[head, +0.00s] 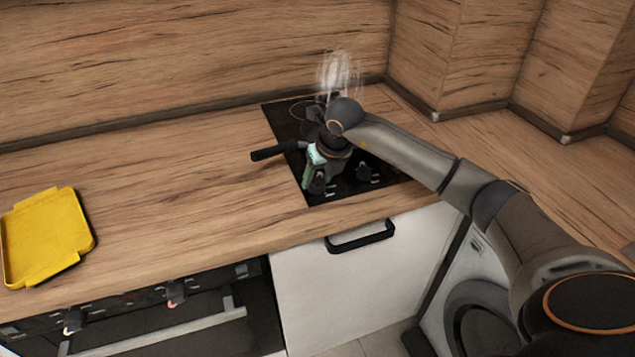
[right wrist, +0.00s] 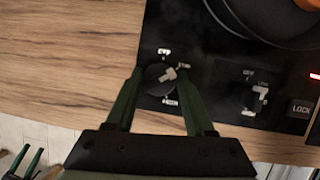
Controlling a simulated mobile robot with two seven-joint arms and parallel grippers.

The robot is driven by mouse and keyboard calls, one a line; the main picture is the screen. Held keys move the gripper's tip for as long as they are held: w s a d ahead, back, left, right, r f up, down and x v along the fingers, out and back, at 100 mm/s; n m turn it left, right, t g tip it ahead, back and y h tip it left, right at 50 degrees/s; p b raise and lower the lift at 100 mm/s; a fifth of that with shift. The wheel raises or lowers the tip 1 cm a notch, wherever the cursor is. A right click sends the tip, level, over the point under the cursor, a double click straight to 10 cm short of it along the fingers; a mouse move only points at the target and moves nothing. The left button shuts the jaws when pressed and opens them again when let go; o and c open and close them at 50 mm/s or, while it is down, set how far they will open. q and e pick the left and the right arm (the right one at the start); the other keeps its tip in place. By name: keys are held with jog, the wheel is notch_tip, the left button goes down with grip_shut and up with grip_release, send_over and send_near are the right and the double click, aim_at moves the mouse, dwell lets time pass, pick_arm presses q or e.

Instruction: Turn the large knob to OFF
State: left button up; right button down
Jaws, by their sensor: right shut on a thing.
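The large knob (right wrist: 158,82) is a round black knob with a pale pointer on the black hob panel, seen in the right wrist view. Its pointer aims up and right, toward a small white label at its upper right. Other labels sit above and below it, too small to read surely. My right gripper (right wrist: 160,88) is shut on this knob, one green finger on each side. In the head view my right gripper (head: 312,180) is at the hob's front left, hiding the knob. My left gripper (right wrist: 25,163) shows small at the right wrist view's lower left, fingers apart.
A second, smaller-looking knob (right wrist: 246,97) and a LOCK button (right wrist: 300,109) lie to the right. A dark pan handle (head: 275,151) sticks out left over the counter. Steam (head: 338,72) rises behind. A yellow tray (head: 47,238) lies far left; the counter between is clear.

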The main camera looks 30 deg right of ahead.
jog(key=n+y, duration=0.1)
jog(key=n, duration=0.1)
jog(key=n+b, duration=0.1)
jog(key=n, duration=0.1)
jog(key=shift+d+n+y, duration=0.15)
jog(key=shift+n+y, duration=0.15)
jog(key=shift+y, duration=0.1)
jog(key=n+y, duration=0.1)
jog(key=n, duration=0.1)
jog(key=n+g, duration=0.1)
jog(key=n, duration=0.2)
jog(key=shift+w+g+y, duration=0.15)
jog(key=shift+g+y, duration=0.15)
jog(key=shift+y, duration=0.1)
jog(key=shift+n, duration=0.4)
jog(key=shift+c, duration=1.4)
grip_release()
jog(key=shift+r, duration=0.1)
jog(key=v, duration=1.2)
jog(key=shift+r+b, duration=0.25)
jog(key=shift+b, duration=0.15)
jog(key=shift+f, duration=0.1)
